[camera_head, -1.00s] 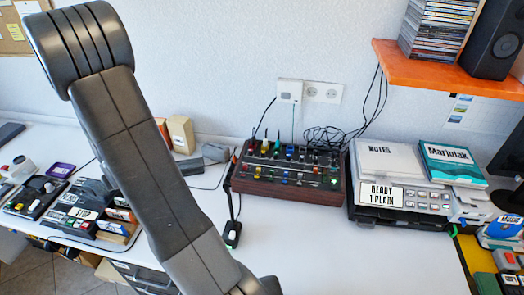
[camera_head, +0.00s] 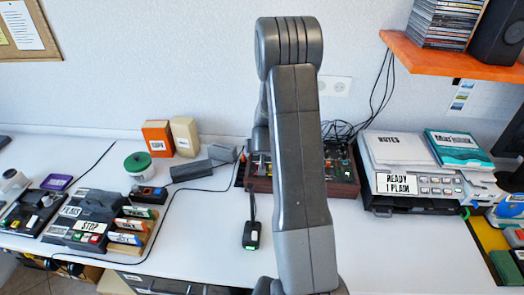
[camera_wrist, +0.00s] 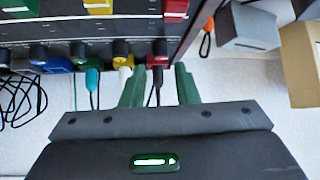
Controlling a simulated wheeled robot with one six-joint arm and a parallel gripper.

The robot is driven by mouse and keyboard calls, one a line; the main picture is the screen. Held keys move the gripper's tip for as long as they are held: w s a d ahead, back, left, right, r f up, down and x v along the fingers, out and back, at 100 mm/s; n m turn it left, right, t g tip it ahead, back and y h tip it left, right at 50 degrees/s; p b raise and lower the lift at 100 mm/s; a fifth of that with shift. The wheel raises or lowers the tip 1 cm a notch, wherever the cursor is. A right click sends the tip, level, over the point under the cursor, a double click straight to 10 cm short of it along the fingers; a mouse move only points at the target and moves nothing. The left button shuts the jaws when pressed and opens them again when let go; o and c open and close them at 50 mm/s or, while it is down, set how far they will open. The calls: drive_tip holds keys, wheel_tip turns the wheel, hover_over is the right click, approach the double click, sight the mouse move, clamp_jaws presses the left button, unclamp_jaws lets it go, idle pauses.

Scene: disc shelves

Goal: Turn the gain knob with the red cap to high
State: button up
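The mixer with coloured knobs and sliders (camera_head: 262,184) stands on the white desk against the wall, its middle hidden behind my arm in the head view. In the wrist view the mixer panel (camera_wrist: 100,30) fills the top. A row of dark knobs with coloured parts runs along its edge; the red one (camera_wrist: 157,60) is at the right end of the row. My gripper (camera_wrist: 160,73) is open, its two green fingers pointing at the panel, one on each side of the red knob's line. Contact with the knob cannot be told. My gripper is hidden in the head view.
Cables and plugs, one teal (camera_wrist: 92,78) and one white (camera_wrist: 125,74), lie close to the fingers. Right of the mixer is a grey device labelled "READY 1 PLAIN" (camera_head: 430,183). An orange shelf (camera_head: 440,55) overhangs at right.

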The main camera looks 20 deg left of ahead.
drive_tip(key=shift+x, duration=2.2)
clamp_jaws()
